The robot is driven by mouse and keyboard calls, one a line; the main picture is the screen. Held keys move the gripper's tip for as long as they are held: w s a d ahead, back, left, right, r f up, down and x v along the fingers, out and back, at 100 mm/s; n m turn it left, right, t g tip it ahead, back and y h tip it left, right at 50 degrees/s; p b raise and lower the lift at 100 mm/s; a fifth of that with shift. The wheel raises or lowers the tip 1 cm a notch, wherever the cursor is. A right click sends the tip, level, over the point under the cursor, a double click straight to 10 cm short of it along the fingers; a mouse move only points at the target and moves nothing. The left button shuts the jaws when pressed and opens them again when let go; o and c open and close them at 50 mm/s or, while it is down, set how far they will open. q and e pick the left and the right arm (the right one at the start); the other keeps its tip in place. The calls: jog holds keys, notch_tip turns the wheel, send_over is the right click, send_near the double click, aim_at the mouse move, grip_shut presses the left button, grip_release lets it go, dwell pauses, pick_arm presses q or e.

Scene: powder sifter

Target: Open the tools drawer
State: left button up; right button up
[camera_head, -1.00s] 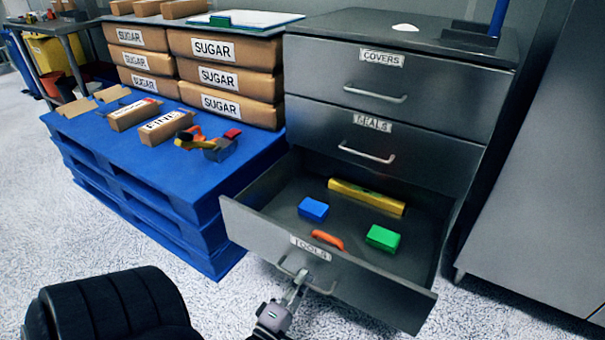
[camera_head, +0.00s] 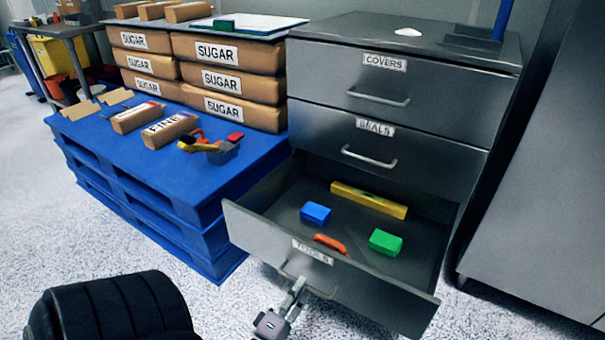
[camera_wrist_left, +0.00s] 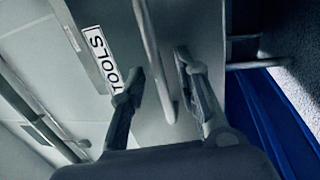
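The tools drawer (camera_head: 375,297) is the lowest drawer of the grey cabinet and stands pulled well out. Its label reads TOOLS, and the label also shows in the left wrist view (camera_wrist_left: 99,55). My left gripper (camera_head: 298,286) is low at the drawer's front, at its bar handle (camera_head: 323,293). In the left wrist view my left gripper's fingers (camera_wrist_left: 160,68) are spread, one on each side of the handle (camera_wrist_left: 153,50), with gaps visible beside the bar. My right gripper is not in view.
The open drawer holds a blue block (camera_head: 315,212), a green block (camera_head: 385,242), an orange piece (camera_head: 329,243) and a yellow bar (camera_head: 368,200). The covers drawer (camera_head: 345,78) and seals drawer (camera_head: 420,160) are shut. A blue pallet (camera_head: 90,150) stands close left.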

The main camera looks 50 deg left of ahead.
pick_arm(q)
jog(key=v, duration=1)
jog(key=shift+s, duration=0.25)
jog(key=shift+d, duration=0.1)
